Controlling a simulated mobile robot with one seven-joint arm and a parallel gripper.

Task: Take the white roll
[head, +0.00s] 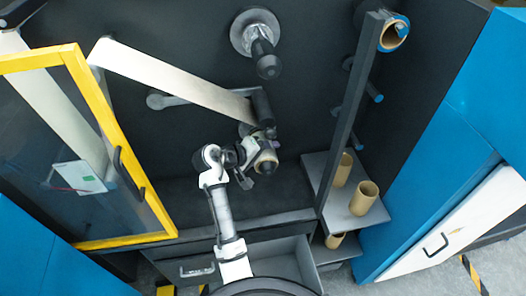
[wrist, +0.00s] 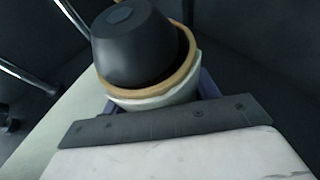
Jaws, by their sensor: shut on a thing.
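The white roll (wrist: 158,98) has a tan core and sits around a black tapered spindle end (wrist: 135,48) in the wrist view. In the head view the roll (head: 262,154) is small and partly hidden by my gripper (head: 263,167). My gripper's fingers stand on both sides of the roll in the wrist view and are shut on it. The roll's far side is hidden.
A white web (head: 170,78) runs from the upper left to the roller beside my gripper. An empty spindle (head: 262,45) is above. An open yellow-framed door (head: 125,242) stands left. A shelf (head: 345,218) with tan cores (head: 363,198) and a dark post (head: 350,110) stand right. An open drawer (head: 285,262) is below.

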